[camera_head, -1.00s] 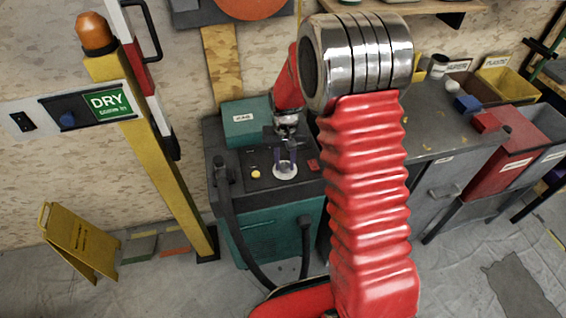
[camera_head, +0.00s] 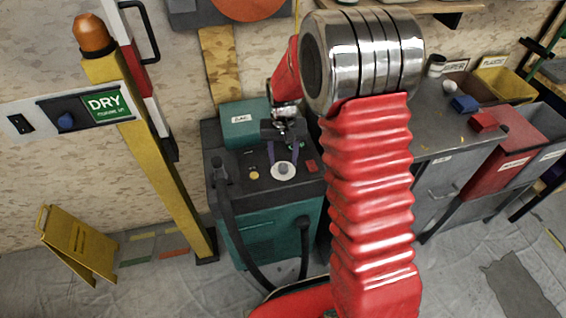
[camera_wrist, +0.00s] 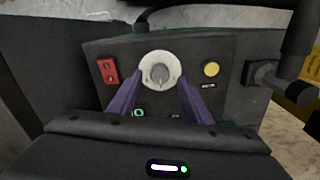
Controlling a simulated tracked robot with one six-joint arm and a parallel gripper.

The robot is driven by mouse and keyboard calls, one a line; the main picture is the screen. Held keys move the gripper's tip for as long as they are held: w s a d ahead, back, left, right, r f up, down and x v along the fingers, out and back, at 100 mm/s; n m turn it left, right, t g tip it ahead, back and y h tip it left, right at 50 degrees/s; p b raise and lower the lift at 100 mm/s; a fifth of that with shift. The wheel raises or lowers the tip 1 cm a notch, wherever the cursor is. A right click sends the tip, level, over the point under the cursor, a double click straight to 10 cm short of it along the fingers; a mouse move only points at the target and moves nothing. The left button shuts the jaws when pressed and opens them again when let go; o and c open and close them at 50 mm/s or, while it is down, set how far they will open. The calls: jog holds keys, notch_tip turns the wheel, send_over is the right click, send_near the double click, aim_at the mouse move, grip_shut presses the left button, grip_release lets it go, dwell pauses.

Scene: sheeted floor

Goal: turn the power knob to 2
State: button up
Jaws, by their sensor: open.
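The power knob (camera_wrist: 160,73) is a grey knob on a round white dial on the dark top panel of a teal machine (camera_head: 270,228). The dial also shows in the head view (camera_head: 284,171). My gripper (camera_wrist: 157,84) is open, with its two purple fingers apart on either side of the lower part of the dial in the wrist view. In the head view my gripper (camera_head: 285,155) is above the panel at the dial. I cannot tell whether the fingers touch the knob. The dial's markings are too small to read.
A red switch (camera_wrist: 108,71) and a yellow button (camera_wrist: 211,69) flank the dial. A dark hose (camera_head: 232,215) runs down the machine's left side. A yellow post (camera_head: 165,165) stands left. A workbench with bins (camera_head: 500,150) stands right.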

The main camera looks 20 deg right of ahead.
aim_at(283, 166)
notch_tip(283, 166, up, 11)
jog(key=shift+f, duration=0.2)
dwell(0.6)
jog(key=s+r+n+t, duration=0.1)
jog(key=s+r, duration=0.3)
jog(key=s, duration=0.4)
jog(key=s+r+t, duration=0.2)
jog(key=s+r, duration=0.3)
jog(key=s, duration=0.4)
jog(key=s+r+n+t, duration=0.1)
jog(key=s+r+t, duration=0.1)
jog(key=s+r, duration=0.3)
jog(key=s, duration=0.4)
jog(key=shift+a+n+t, duration=0.3)
jog(key=shift+r, duration=0.1)
jog(key=shift+c, duration=0.7)
